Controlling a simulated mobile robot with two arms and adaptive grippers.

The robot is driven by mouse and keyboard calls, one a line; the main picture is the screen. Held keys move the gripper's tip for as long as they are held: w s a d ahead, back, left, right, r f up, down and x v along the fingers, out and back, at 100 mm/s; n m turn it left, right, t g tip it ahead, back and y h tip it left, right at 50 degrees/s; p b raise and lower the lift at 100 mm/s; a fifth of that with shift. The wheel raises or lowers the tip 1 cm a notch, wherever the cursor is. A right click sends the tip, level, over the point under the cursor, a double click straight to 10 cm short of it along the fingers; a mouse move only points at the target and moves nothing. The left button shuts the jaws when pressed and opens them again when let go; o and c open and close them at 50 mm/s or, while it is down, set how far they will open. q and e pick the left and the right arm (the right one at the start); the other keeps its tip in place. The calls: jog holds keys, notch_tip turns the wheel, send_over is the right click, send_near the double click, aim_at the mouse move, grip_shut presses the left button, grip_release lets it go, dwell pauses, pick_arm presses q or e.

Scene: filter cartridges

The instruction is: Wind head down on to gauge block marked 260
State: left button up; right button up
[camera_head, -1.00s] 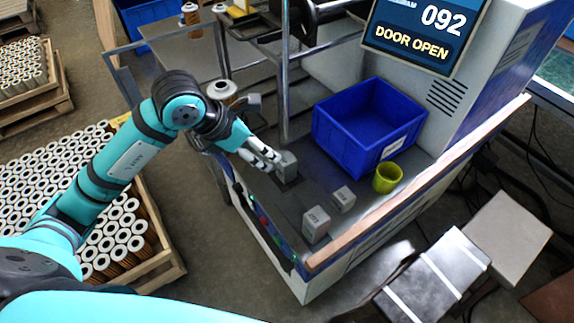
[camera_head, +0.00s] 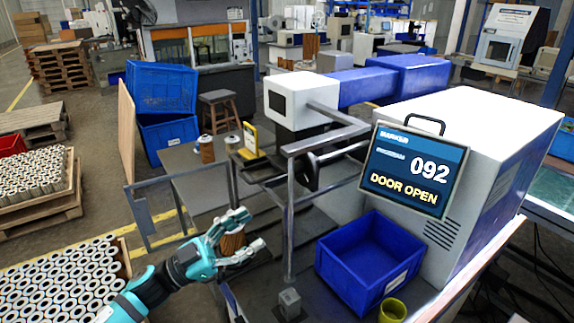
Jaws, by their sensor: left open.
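My left gripper (camera_head: 252,234) is open, its fingers spread beside a brown ribbed cartridge (camera_head: 232,241) with a pale top, partly hidden by the fingers. I cannot tell whether they touch. A small grey gauge block (camera_head: 290,304) stands on the dark bench near the foot of a grey upright post (camera_head: 290,235); its marking is not readable. A dark round part like a handwheel (camera_head: 311,170) sits behind the post. A white box-shaped unit (camera_head: 290,97), possibly the head, joins a blue body behind. My right gripper is not in view.
A blue bin (camera_head: 345,278) stands right of the post, with a yellow-green cup (camera_head: 393,310) at its front. Two cartridges (camera_head: 206,149) stand on the table behind. A crate of cartridges (camera_head: 60,285) is at lower left.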

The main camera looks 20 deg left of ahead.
pick_arm(q)
jog(key=w+a+f+n+t+y, duration=0.1)
jog(key=w+a+n+t+y, duration=0.15)
jog(key=a+n+y, duration=0.35)
jog(key=n+t+h+p, duration=0.2)
jog(key=p, duration=0.4)
send_near(297, 168)
jog(key=shift+g, duration=0.25)
jog(key=x, duration=0.4)
jog(key=w+a+x, duration=0.1)
jog(key=x, duration=0.2)
jog(key=shift+a+f, duration=0.1)
jog(key=shift+w+d, duration=0.3)
jog(key=shift+w, duration=0.05)
grip_shut()
